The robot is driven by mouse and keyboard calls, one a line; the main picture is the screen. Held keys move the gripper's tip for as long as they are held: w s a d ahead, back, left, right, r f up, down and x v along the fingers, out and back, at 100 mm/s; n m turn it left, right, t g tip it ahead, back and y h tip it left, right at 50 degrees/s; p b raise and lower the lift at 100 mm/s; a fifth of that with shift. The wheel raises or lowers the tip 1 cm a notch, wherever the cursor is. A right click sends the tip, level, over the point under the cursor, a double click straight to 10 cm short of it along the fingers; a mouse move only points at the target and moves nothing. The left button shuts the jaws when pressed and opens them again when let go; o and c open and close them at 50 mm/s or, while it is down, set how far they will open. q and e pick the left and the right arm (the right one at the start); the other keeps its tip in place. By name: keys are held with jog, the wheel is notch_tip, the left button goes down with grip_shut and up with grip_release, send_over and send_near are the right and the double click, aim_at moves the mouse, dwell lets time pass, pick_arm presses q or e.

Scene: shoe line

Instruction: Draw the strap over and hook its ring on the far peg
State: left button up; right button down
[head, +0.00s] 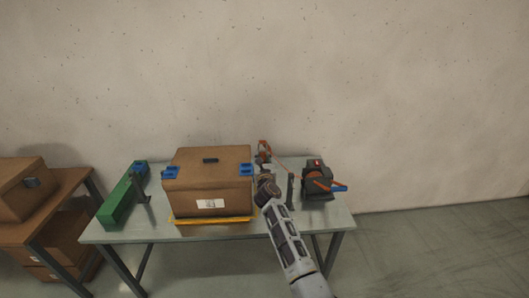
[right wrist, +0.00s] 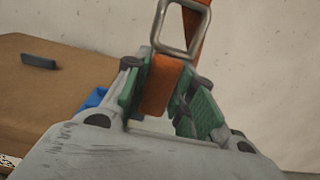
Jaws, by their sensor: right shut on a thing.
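My right gripper (head: 264,165) is shut on the end of an orange strap, just right of the brown box and near its top height. In the right wrist view, the green-padded fingers (right wrist: 170,95) grip the orange strap (right wrist: 158,85). A metal ring (right wrist: 183,28) stands above the fingertips. The strap (head: 284,171) runs right to a dark dispenser (head: 319,182) with a blue handle. The box (head: 208,183) has blue corner pieces. A dark peg (head: 140,188) stands left of the box, another (head: 290,190) to its right. My left gripper is out of view.
The box sits on a yellow base (head: 190,221) on a grey-green table (head: 150,233). A long green block (head: 118,203) lies at the table's left. A brown bench (head: 65,188) with boxes stands further left. The space above the box is clear.

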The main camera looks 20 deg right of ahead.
jog(key=shift+s+f, duration=0.2)
jog(key=shift+f, duration=0.9)
jog(key=shift+a, duration=0.2)
